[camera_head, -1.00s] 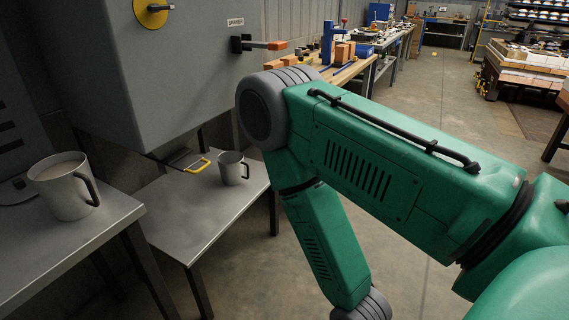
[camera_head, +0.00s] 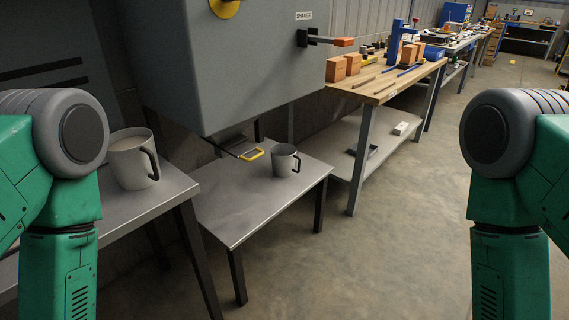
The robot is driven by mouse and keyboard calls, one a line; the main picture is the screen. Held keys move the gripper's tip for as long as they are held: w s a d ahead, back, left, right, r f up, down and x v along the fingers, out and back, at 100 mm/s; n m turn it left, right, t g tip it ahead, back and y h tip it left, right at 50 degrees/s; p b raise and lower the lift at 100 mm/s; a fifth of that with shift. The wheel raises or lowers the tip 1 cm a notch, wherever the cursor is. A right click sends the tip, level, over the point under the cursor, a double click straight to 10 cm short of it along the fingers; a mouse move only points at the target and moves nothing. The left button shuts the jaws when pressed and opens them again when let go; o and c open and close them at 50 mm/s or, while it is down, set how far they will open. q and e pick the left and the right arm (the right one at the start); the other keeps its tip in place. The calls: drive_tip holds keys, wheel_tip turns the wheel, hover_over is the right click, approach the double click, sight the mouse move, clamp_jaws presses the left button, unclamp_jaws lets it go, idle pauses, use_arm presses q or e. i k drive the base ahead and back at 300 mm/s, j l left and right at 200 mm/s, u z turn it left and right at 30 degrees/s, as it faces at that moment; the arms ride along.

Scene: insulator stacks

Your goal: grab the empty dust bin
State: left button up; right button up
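Two grey, bin-like cups with dark handles are in view. The nearer, larger one (camera_head: 130,165) stands upright on the left table, and a pale surface shows inside it. The smaller one (camera_head: 284,160) stands upright on the low metal table under the cabinet. Its inside looks dark, and I cannot see any content. Nothing touches either cup. My green arms show at the left and right edges, pointing down. Both grippers are below the picture and hidden.
The low table (camera_head: 240,205) is mostly bare, with a yellow-handled tool (camera_head: 252,154) behind the smaller cup. The left table (camera_head: 165,200) stands closer. A grey cabinet (camera_head: 240,75) overhangs the low table. A wooden workbench (camera_head: 375,92) stands behind. The floor (camera_head: 390,250) is clear.

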sight(283, 155)
drive_tip(key=i+l+z, duration=0.75)
drive_tip(key=i+z, duration=0.35)
drive_tip(key=i+l, duration=0.1)
drive_tip(key=i, duration=0.2)
drive_tip(key=i+l, duration=0.15)
drive_tip(key=i, duration=0.2)
drive_tip(key=i+u, duration=0.15)
drive_tip(key=u, duration=0.25)
drive_tip(key=i+l+u, duration=0.1)
drive_tip(key=u, duration=0.3)
drive_tip(key=i+l+u, duration=0.15)
drive_tip(key=u, duration=0.2)
drive_tip(key=i+l+u, duration=0.15)
drive_tip(key=u, duration=0.25)
drive_tip(key=i+u, duration=0.1)
drive_tip(key=u, duration=0.3)
drive_tip(key=i+l+u, duration=0.15)
drive_tip(key=u, duration=0.25)
drive_tip(key=l+u, duration=0.15)
drive_tip(key=u, duration=0.25)
drive_tip(key=i+l+u, duration=0.15)
drive_tip(key=u, duration=0.3)
drive_tip(key=l+u, duration=0.2)
drive_tip(key=u, duration=0.2)
drive_tip(key=i+l+u, duration=0.2)
